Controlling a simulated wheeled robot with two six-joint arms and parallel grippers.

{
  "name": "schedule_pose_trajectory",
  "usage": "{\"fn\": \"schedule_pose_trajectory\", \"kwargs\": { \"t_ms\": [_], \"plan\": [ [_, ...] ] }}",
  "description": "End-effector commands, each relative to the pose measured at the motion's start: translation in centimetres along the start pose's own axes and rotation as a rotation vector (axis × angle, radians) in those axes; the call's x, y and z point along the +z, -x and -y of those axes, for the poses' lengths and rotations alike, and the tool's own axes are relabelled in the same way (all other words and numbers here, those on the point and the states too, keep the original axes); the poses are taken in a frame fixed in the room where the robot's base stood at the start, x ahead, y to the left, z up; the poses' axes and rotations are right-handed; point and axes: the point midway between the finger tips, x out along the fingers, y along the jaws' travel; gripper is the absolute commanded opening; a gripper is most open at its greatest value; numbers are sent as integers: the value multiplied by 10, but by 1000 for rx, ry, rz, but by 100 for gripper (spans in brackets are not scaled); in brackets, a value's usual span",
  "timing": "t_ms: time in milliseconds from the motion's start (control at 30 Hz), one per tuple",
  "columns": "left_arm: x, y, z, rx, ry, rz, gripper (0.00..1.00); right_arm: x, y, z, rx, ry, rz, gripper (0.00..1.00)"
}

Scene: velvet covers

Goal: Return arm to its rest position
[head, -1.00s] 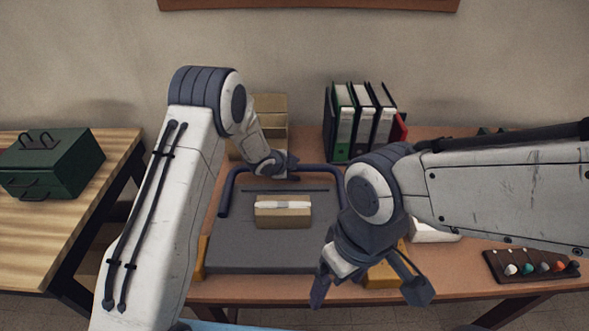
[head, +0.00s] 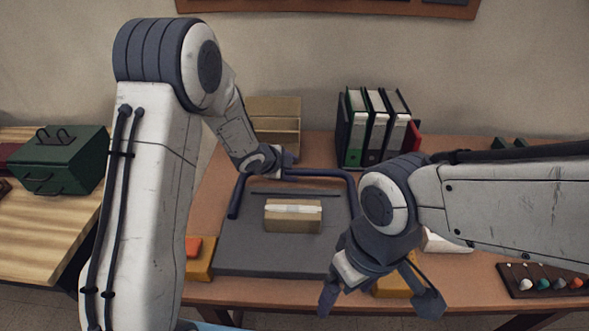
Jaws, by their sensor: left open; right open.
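My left gripper (head: 283,166) is at the back of the table, next to the dark blue bar handle (head: 318,174) of a grey flat machine (head: 265,254). Its fingers are small and partly hidden, and I cannot tell whether they touch the bar. My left arm rises high from the lower left and bends down to it. My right gripper (head: 384,299) hangs with fingers apart and empty, in front of the machine's right side. A small brown box with a white band (head: 292,217) sits on the grey plate.
Binders (head: 372,128) and a cardboard box (head: 274,124) stand at the back. Yellow blocks (head: 201,260) flank the machine. A dark tray of coloured pieces (head: 545,283) lies at right. A green toolbox (head: 60,161) stands on the left wooden table.

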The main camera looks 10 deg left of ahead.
Motion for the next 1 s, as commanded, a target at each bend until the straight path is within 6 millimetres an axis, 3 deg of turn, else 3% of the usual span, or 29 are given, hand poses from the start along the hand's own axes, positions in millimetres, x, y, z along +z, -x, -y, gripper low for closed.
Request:
{"fn": "schedule_pose_trajectory", "kwargs": {
  "t_ms": [367,533,667,800,1000],
  "plan": [
    [-1,0,0,0,2,2,62,0,0,0,0,0,0,89],
    [-23,26,0,22,99,74,62,0,0,0,0,0,0,89],
    [-58,79,-22,77,304,193,62,0,0,0,0,0,0,89],
    [-93,152,-80,189,576,324,62,0,0,0,0,0,0,89],
    [-124,243,-172,387,858,474,62,0,0,0,0,0,0,89]
  ]
}}
